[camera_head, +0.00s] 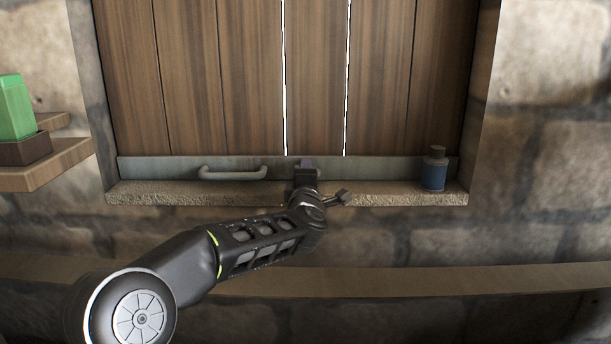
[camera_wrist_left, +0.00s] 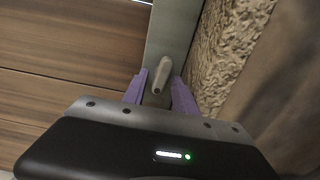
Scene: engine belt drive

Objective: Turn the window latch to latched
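The window latch (camera_wrist_left: 160,75) is a small grey-beige lever on the metal strip along the bottom of the wooden window. In the left wrist view it lies between the purple fingers of my left gripper (camera_wrist_left: 158,90), which are apart on either side of it. Whether either finger touches it is unclear. In the head view my left gripper (camera_head: 306,163) is at the strip, near the middle of the window, and hides the latch. My right gripper is not in view.
A bar handle (camera_head: 232,174) is on the metal strip (camera_head: 385,167), left of my gripper. A blue bottle (camera_head: 434,172) stands on the stone sill (camera_head: 400,198) at right. A green object (camera_head: 14,108) is on a wooden shelf (camera_head: 55,165) at far left.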

